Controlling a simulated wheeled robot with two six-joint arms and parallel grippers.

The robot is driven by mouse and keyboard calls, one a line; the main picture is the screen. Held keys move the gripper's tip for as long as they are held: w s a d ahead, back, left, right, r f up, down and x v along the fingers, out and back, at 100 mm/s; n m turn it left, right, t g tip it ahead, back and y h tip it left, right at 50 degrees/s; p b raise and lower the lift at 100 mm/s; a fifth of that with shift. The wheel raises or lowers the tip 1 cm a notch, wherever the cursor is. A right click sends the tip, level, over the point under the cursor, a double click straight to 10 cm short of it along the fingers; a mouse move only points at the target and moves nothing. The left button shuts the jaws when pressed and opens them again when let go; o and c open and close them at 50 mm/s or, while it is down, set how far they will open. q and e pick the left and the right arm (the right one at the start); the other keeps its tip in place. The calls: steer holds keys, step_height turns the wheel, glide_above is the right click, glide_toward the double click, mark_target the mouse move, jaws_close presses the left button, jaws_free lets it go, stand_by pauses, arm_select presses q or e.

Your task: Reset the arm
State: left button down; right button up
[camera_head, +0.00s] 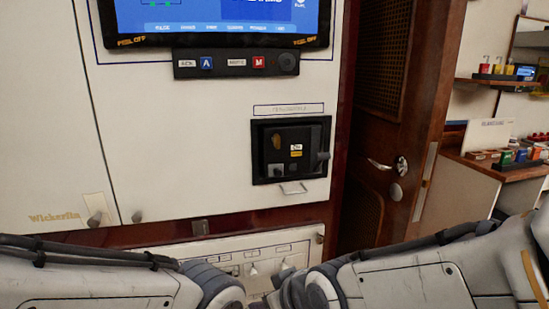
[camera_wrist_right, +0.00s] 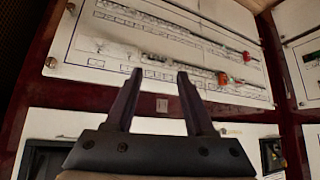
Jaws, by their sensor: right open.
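My right gripper (camera_wrist_right: 160,75) shows in the right wrist view, with its two dark fingers apart and nothing between them. Beyond it is a tilted white panel with rows of small breakers (camera_wrist_right: 170,60). Red and green pieces (camera_wrist_right: 222,78) sit at the right part of the lower row, and another red piece (camera_wrist_right: 247,56) is higher up. My two arms reach in along the bottom of the head view, but neither gripper shows there. My left gripper is out of view.
A white cabinet wall (camera_head: 190,130) carries a screen (camera_head: 220,15), a button strip (camera_head: 235,63) and a black recessed unit (camera_head: 291,150). A lower panel with switches (camera_head: 255,262) is partly hidden by my arms. A wooden door (camera_head: 395,120) and shelves (camera_head: 510,85) are at right.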

steer(key=s+d+f+n+g+h, duration=0.1)
steer(key=s+d+f+g+h, duration=0.15)
steer(key=s, duration=0.45)
steer(key=s+d+f+g+h, duration=0.1)
steer(key=s+d+g, duration=0.25)
steer(key=s, duration=0.45)
step_height(320, 180, up, 15)
steer(key=p, duration=1.5)
steer(key=shift+a+g, duration=0.25)
steer(key=shift+g, duration=0.15)
steer(key=shift+s, duration=0.1)
